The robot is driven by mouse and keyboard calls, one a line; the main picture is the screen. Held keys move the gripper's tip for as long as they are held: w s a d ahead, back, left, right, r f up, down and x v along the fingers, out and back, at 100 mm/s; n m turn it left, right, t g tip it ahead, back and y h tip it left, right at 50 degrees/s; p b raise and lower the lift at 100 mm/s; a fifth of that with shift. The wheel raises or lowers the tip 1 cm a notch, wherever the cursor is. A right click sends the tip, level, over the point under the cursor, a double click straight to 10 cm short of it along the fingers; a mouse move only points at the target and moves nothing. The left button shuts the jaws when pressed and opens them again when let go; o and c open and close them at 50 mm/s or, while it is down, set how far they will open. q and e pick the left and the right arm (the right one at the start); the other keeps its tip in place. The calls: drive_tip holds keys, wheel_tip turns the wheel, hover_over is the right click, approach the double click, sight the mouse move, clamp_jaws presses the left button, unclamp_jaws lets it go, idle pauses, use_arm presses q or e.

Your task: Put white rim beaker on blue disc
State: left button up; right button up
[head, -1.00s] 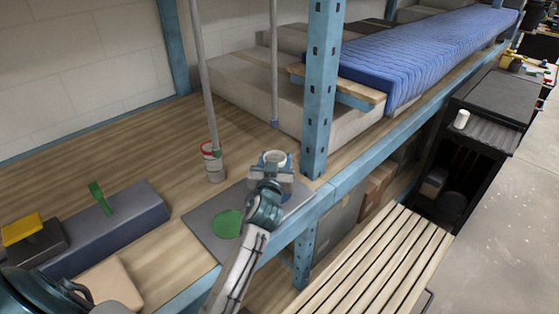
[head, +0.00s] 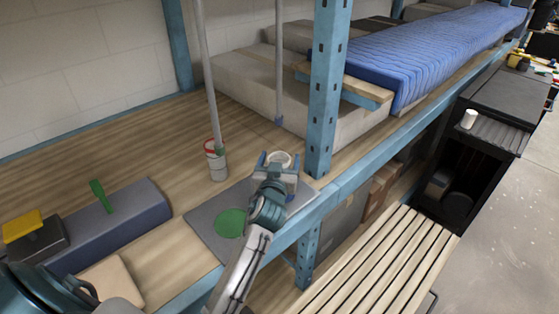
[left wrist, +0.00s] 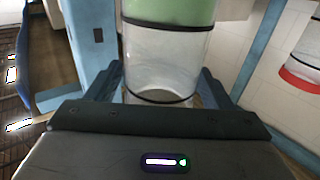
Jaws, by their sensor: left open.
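The white rim beaker (head: 281,159) stands at the far end of the grey mat, its lower part hidden by my left gripper (head: 277,163). In the left wrist view the beaker (left wrist: 165,55) is clear with dark bands and a green part, and appears upside down. The open fingers of my left gripper (left wrist: 160,92) lie on both sides of it; I cannot see firm contact. A small blue patch (head: 290,197) shows beside the gripper on the mat, perhaps the edge of the blue disc, mostly hidden. My right gripper is not in view.
A green disc (head: 230,223) lies on the grey mat (head: 205,222). A red-rim beaker (head: 217,165) stands left of the gripper, with a grey pole behind it. A blue upright post (head: 326,95) rises close on the right. A blue-grey block (head: 115,225) lies at left.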

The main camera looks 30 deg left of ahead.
use_arm(q)
drive_tip(key=b+v, duration=0.3)
drive_tip(key=v, duration=0.9)
